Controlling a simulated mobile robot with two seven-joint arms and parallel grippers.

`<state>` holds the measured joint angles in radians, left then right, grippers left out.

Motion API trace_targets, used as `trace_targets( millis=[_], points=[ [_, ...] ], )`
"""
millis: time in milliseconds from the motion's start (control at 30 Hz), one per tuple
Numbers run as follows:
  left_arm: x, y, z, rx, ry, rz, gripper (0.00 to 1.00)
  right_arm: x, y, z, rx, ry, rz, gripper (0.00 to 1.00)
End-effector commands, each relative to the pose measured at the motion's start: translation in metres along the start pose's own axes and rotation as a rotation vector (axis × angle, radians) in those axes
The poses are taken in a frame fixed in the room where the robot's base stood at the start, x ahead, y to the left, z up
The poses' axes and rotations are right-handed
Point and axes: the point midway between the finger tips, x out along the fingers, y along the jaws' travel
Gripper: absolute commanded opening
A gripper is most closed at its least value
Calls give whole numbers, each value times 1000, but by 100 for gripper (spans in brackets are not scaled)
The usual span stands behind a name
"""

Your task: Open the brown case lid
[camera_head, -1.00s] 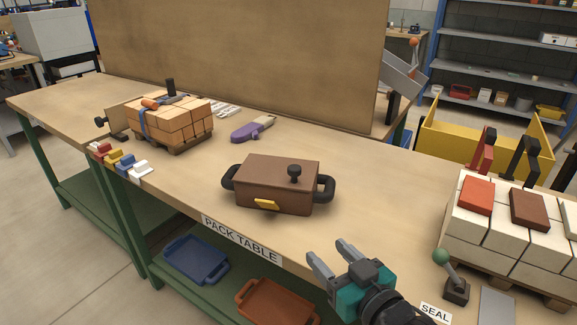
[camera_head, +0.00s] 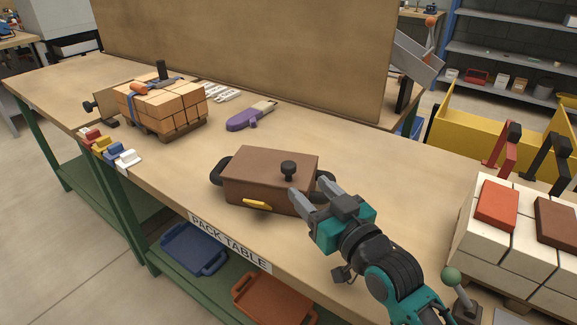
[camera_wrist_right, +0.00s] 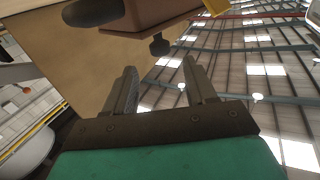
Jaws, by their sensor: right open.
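The brown case (camera_head: 262,180) stands on the table with its lid shut. A black knob (camera_head: 288,169) sits on the lid, a yellow latch (camera_head: 257,203) is on the front, and black handles are at both ends. My right gripper (camera_head: 308,194) is open and empty at the case's right front, its fingers pointing toward the knob and partly hiding the right handle. In the right wrist view the case (camera_wrist_right: 150,12) is at the top edge, and its knob (camera_wrist_right: 159,45) is ahead of the open fingers (camera_wrist_right: 160,85), apart from them. My left gripper is not in view.
A strapped stack of orange bricks (camera_head: 170,105) stands on the left of the table (camera_head: 330,150). A purple tool (camera_head: 245,118) lies behind the case. White bricks (camera_head: 515,240) with red and brown ones on top stand at right. A tall brown board (camera_head: 250,50) closes off the back.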

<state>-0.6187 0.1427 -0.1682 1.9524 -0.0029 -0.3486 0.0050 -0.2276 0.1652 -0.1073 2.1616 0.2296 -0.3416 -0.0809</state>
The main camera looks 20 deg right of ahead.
Motion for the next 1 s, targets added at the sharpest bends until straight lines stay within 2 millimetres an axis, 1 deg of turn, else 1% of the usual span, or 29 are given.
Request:
trace_targets(
  millis=[33, 300, 400, 500, 667, 933, 1000],
  points=[
    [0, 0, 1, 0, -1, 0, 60, 11, 0, -1, 1, 2, -1, 56],
    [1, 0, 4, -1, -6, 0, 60, 59, 0, 0, 1, 2, -1, 56],
    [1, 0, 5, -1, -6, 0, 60, 73, 0, 0, 1, 0, -1, 56],
    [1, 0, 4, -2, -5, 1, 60, 83, 0, 0, 1, 0, -1, 56],
    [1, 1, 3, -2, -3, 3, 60, 90, -1, 0, 0, -1, -2, 56],
    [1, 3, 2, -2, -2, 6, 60, 91, -1, 0, 0, -1, -2, 56],
    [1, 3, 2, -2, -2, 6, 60, 91, -1, 0, 0, -1, -2, 49]
  ],
)
